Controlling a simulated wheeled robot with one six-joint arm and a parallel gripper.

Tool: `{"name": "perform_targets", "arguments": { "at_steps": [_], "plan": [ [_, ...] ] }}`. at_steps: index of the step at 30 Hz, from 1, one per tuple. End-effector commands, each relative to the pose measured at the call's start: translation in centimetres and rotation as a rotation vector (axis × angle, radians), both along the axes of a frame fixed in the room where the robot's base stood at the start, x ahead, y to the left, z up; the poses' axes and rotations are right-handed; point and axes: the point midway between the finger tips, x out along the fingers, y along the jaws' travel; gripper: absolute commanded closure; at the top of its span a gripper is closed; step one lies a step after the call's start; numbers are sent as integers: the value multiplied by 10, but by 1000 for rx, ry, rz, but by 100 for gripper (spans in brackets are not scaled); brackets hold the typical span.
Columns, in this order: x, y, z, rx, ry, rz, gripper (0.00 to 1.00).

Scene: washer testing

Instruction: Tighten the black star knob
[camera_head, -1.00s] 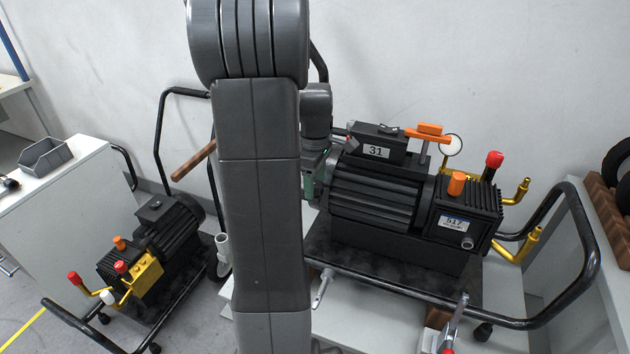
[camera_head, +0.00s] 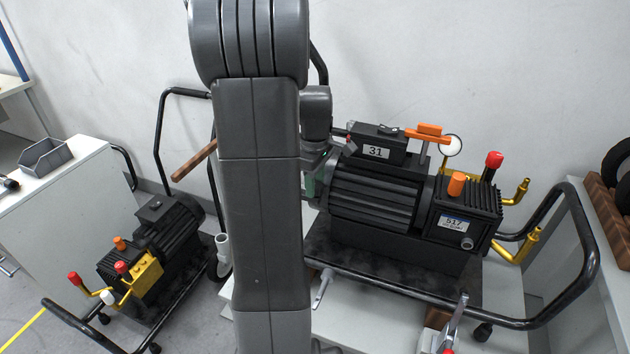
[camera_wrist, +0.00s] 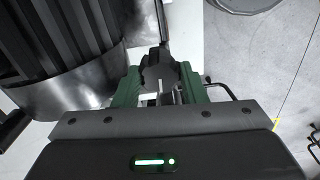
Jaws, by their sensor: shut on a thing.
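In the wrist view the black star knob (camera_wrist: 158,72) sits between the two green fingers of my gripper (camera_wrist: 160,90), which is shut on it. A black rod shows just past the knob. The black pump (camera_head: 375,195) numbered 31 stands on a cart in the head view, with its ribbed motor body also at the upper left of the wrist view (camera_wrist: 60,45). In the head view my gripper (camera_head: 315,185) is at the pump's left end, and my arm hides the knob there.
The cart's black tube handle (camera_head: 590,250) curves around the right side. A second, smaller pump (camera_head: 160,240) stands on a cart at the left. A white bench (camera_head: 60,190) with a grey bin (camera_head: 45,157) is at far left. A toggle clamp (camera_head: 455,325) stands at the front.

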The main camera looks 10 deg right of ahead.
Motion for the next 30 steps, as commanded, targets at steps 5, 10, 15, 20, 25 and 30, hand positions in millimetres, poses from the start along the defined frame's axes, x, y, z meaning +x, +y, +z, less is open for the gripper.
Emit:
{"name": "perform_targets", "arguments": {
  "at_steps": [5, 10, 15, 20, 25, 30],
  "plan": [
    [0, 0, 1, 0, 1, -121, 85],
    [0, 0, 1, -1, 1, -275, 85],
    [0, 0, 1, -1, -1, -437, 85],
    [0, 0, 1, -1, -1, -589, 85],
    [0, 0, 1, -1, -1, -751, 85],
    [0, 0, 1, -1, -1, -912, 85]
  ]
}}
